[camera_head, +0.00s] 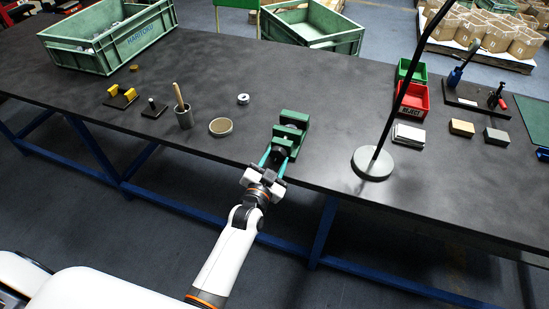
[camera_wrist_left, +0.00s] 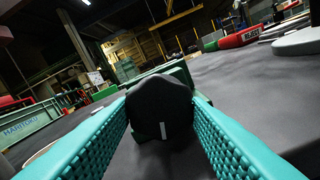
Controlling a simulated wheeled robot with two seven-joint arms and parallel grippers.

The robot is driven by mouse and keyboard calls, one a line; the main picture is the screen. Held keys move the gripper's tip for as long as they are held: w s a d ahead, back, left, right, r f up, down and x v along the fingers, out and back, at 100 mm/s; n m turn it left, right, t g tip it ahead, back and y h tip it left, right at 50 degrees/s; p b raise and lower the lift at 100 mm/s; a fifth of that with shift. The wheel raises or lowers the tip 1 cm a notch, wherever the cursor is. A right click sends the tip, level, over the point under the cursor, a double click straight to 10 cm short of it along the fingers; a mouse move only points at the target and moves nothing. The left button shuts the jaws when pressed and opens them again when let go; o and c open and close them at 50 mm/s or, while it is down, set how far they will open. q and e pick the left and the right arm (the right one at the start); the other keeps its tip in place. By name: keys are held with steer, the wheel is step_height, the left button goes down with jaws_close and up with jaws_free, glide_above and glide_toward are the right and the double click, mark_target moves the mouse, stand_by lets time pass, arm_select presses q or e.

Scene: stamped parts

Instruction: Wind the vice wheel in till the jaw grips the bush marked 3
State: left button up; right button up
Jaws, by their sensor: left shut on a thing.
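The green vice (camera_head: 290,133) stands near the front edge of the dark bench in the head view. Its black wheel (camera_wrist_left: 160,108) fills the middle of the left wrist view and has a white mark low on its face. My left gripper (camera_head: 273,158) is at the front end of the vice. Its teal fingers lie on both sides of the wheel and are shut on it. The vice body (camera_wrist_left: 165,71) shows behind the wheel. I cannot make out the bush marked 3 or the jaw gap. My right gripper is not in view.
A lamp base (camera_head: 372,163) with a slanting pole stands right of the vice. A metal ring (camera_head: 243,99), a round dish (camera_head: 221,127) and a cup (camera_head: 184,117) with a wooden handle lie left. A green crate (camera_head: 110,45) and a red bin (camera_head: 413,100) stand farther off.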

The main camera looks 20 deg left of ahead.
arm_select(q)
steer(key=o, duration=1)
steer(key=shift+c, duration=0.2)
steer(key=shift+s, duration=0.1)
steer(key=s, duration=1.2)
steer(key=shift+a, duration=0.2)
steer(key=shift+w+f, duration=0.1)
